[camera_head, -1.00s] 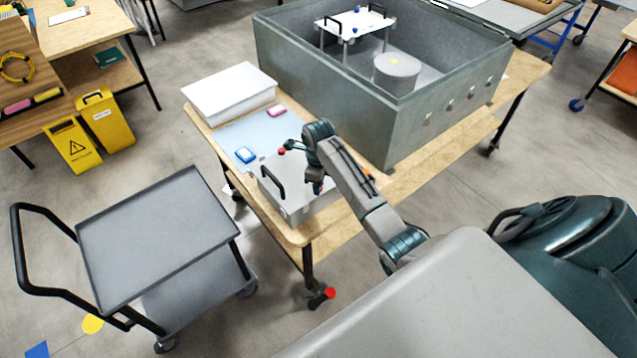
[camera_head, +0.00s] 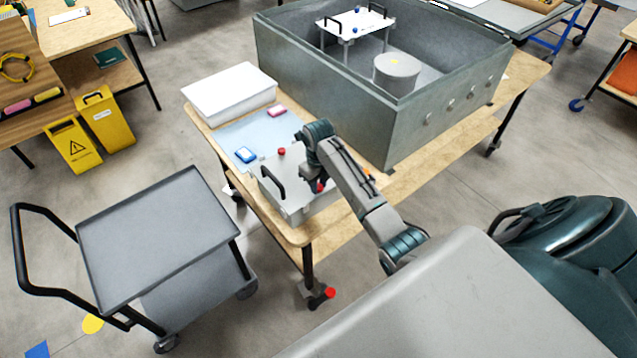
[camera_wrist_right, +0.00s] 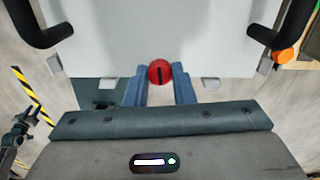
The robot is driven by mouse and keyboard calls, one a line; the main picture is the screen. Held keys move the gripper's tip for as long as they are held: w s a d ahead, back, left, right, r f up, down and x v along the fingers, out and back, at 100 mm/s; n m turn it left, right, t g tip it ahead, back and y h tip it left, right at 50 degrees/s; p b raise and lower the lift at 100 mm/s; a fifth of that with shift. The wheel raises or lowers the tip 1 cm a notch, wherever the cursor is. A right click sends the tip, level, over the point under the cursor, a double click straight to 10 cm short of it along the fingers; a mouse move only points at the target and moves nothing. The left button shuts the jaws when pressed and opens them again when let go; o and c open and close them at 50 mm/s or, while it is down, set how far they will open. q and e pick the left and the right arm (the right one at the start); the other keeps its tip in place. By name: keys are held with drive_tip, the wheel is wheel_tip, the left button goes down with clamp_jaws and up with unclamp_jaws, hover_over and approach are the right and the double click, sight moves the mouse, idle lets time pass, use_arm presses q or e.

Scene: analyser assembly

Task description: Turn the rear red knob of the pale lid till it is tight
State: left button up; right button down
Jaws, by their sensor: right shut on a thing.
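The pale lid (camera_head: 297,178) lies on the near end of the wooden table. A black handle (camera_head: 272,180) stands at its left; two handles show in the right wrist view. One red knob (camera_head: 281,151) stands free at the lid's far edge. My right gripper (camera_head: 319,184) points down at the lid's nearer side. In the right wrist view its blue fingers (camera_wrist_right: 160,88) are shut on a red knob (camera_wrist_right: 160,71) with a dark slot, between the two handles. The fingers hide part of the knob. My left gripper is not in view.
A large grey open case (camera_head: 330,105) stands behind the lid to the right. A white box (camera_head: 228,92) and blue and pink blocks lie beyond the lid. A grey cart (camera_head: 158,235) stands to the left, with free floor around it.

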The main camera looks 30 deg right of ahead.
sight(319, 186)
drive_tip(key=shift+w+d+r, duration=0.1)
drive_tip(key=shift+w+r, duration=0.15)
drive_tip(key=shift+r, duration=0.1)
drive_tip(key=c, duration=1.3)
unclamp_jaws()
drive_tip(key=shift+o, duration=0.5)
drive_tip(key=shift+s+f, duration=0.15)
drive_tip(key=shift+s, duration=0.05)
wheel_tip(319, 186, up, 7)
drive_tip(key=b, duration=0.2)
drive_tip(key=shift+f+b, duration=0.1)
drive_tip(key=shift+b, duration=0.2)
wheel_tip(319, 186, up, 4)
drive_tip(key=shift+r+p, duration=0.1)
drive_tip(key=shift+p, duration=0.85)
drive_tip(key=shift+c, duration=0.3)
